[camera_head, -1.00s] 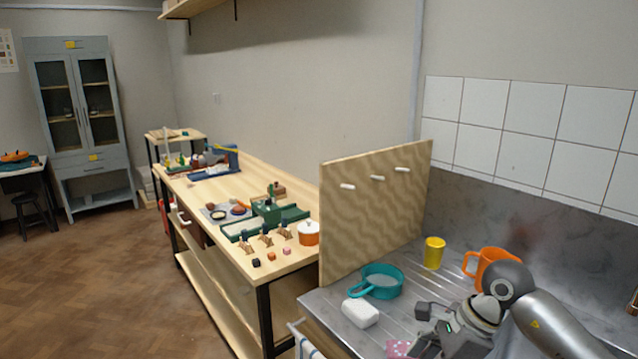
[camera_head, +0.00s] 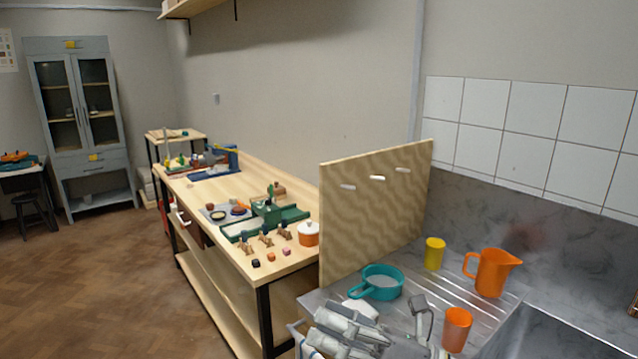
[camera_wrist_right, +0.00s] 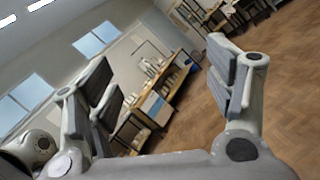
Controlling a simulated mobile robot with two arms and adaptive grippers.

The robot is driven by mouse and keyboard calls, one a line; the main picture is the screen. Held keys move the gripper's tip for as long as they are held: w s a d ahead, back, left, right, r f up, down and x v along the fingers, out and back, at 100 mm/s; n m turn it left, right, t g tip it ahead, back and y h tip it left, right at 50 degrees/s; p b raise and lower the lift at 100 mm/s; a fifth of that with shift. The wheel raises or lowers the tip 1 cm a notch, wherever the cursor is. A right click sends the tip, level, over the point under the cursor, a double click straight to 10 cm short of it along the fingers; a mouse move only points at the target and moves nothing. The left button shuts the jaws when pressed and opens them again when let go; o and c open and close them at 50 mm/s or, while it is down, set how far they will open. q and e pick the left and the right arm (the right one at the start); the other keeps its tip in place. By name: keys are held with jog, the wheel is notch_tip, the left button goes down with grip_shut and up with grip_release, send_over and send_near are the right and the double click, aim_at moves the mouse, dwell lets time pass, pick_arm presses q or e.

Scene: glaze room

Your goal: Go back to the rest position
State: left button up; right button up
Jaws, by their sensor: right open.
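My right gripper (camera_head: 382,322) is at the bottom of the head view, low over the front edge of the metal draining board. Its fingers stand apart with nothing between them. In the right wrist view, the open gripper (camera_wrist_right: 163,85) frames only distant room, floor and furniture. My left gripper is not in view.
A wooden pegboard panel (camera_head: 370,215) stands behind the sieve. A workbench (camera_head: 285,262) with several items is left; the floor (camera_head: 110,280) is clear.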

jog(key=w+d+f+m+t+h, duration=0.1)
jog(key=w+d+m+t+h, duration=0.1)
jog(key=d+m+t+h, duration=0.75)
jog(key=w+d+f+m+t+h, duration=0.1)
jog(key=w+d+m+t+h, duration=0.25)
jog(key=m, duration=1.05)
jog(key=s+d+f+m+g+h, duration=0.3)
jog(key=d+f+m+h, duration=0.1)
jog(key=f+m, duration=0.25)
jog(key=s+d+f+m+g+h, duration=0.25)
jog(key=f+m+h, duration=0.2)
jog(key=f, duration=0.35)
jog(key=s+f+m+g+y, duration=0.1)
jog(key=s+f+m+g, duration=0.2)
jog(key=s+f+g, duration=0.6)
jog(key=s+f+m+g+y, duration=0.1)
jog(key=s+f+m+g, duration=0.15)
jog(key=s+f, duration=0.8)
jog(key=s+f+g, duration=0.1)
jog(key=s+f, duration=0.1)
jog(key=f, duration=0.9)
jog(key=s+f, duration=0.2)
jog(key=f, duration=0.9)
jog(key=s+d+f+g, duration=0.1)
jog(key=s+d+f, duration=0.1)
jog(key=s+f, duration=1.4)
jog(key=shift+f, duration=0.15)
jog(key=shift+d, duration=0.1)
